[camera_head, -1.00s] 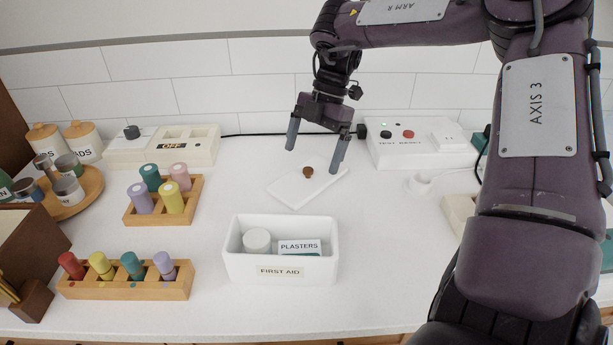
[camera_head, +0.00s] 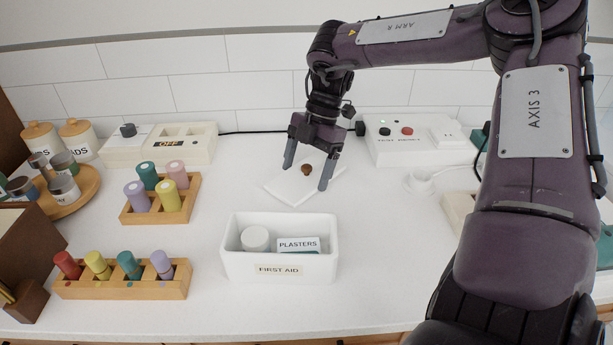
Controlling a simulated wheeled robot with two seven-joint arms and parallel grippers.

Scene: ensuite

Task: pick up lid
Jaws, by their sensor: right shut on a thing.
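The lid (camera_head: 286,189) is a flat white plate with a small brown knob (camera_head: 306,169) on top. It lies on the white counter behind the open white first aid box (camera_head: 279,269). My right gripper (camera_head: 307,176) reaches down over the lid, one finger on each side of the knob. It is shut on the lid by the knob, though any gap at the fingertips is hard to judge. The box holds a round white container (camera_head: 255,239) and a plasters pack (camera_head: 298,245). My left gripper is not in view.
Two wooden racks with coloured pegs (camera_head: 160,213) (camera_head: 124,288) stand on the left. Switch boxes (camera_head: 420,151) (camera_head: 175,153) stand at the back wall.

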